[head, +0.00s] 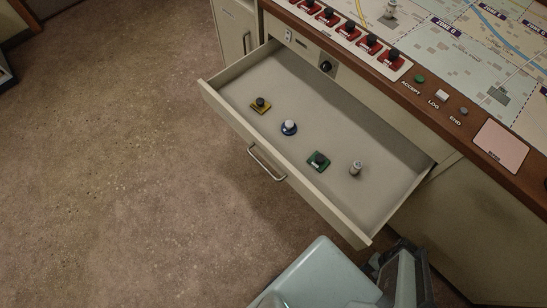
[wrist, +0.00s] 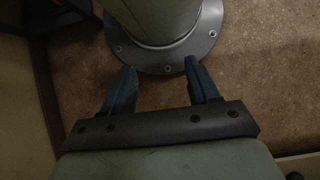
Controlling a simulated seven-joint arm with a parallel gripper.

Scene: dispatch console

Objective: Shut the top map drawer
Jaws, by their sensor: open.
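The top map drawer (head: 226,112) is pulled well out of the cream console cabinet in the head view. Its front panel has a metal bar handle (head: 267,163) at the middle. In the head view my arm is at the bottom, below the drawer's near corner; the fingertips are hidden there.
The wooden console edge (head: 440,113) runs above the drawer, with a map, several red pieces and buttons on top. A black knob (head: 326,66) sits on the cabinet face behind the drawer. Carpet floor (head: 110,180) to the left is clear.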

